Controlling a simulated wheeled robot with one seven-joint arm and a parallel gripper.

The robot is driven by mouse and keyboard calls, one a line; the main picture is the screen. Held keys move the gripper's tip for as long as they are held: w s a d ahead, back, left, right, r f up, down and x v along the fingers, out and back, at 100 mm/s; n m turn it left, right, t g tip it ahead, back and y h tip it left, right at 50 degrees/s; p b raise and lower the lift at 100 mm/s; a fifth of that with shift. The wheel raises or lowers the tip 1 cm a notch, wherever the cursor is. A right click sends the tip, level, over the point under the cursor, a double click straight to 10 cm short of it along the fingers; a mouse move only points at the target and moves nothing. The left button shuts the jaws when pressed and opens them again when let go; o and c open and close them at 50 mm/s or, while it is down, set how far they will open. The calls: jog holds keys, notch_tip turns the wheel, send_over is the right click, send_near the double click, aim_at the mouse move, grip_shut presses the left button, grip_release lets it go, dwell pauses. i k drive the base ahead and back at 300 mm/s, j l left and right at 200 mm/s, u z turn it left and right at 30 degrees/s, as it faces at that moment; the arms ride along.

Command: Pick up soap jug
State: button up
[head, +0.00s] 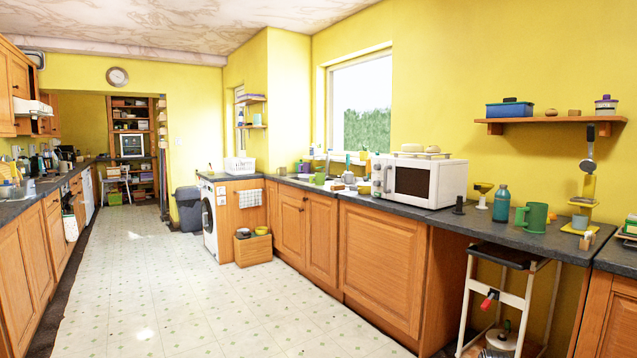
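I cannot tell for sure which thing is the soap jug. A green jug-like mug with a handle (535,217) stands upright on the right part of the dark counter (470,224). A teal bottle with a dark cap (501,204) stands just left of it. Several small bottles and cups, one of them green (319,179), stand further back along the same counter near the window, too small to make out. My gripper is not in view.
A white microwave (419,181) stands left of the bottle. A wall shelf (555,121) hangs above the counter. A white step stool (500,300) stands below the counter at right. The pale vinyl floor (200,300) is clear. A dark bin (188,208) stands further back.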

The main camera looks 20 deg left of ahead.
aim_at(320, 178)
jog(key=i+j+u, duration=0.6)
jog(key=i+j, duration=0.15)
jog(key=i+j+u, duration=0.3)
jog(key=i, duration=0.15)
jog(key=i+u, duration=0.25)
jog(key=i, duration=0.2)
jog(key=i+j+u, duration=0.1)
jog(key=i+u, duration=0.2)
jog(key=i, duration=0.15)
jog(key=i+z, duration=0.15)
jog(key=i, duration=0.3)
jog(key=i+j+z, duration=0.1)
jog(key=i, duration=0.35)
jog(key=i+j+z, duration=0.15)
jog(key=i, duration=0.3)
jog(key=i+j+z, duration=0.15)
jog(key=i, duration=0.3)
jog(key=i+j+z, duration=0.6)
jog(key=i+j, duration=0.05)
jog(key=i, duration=0.1)
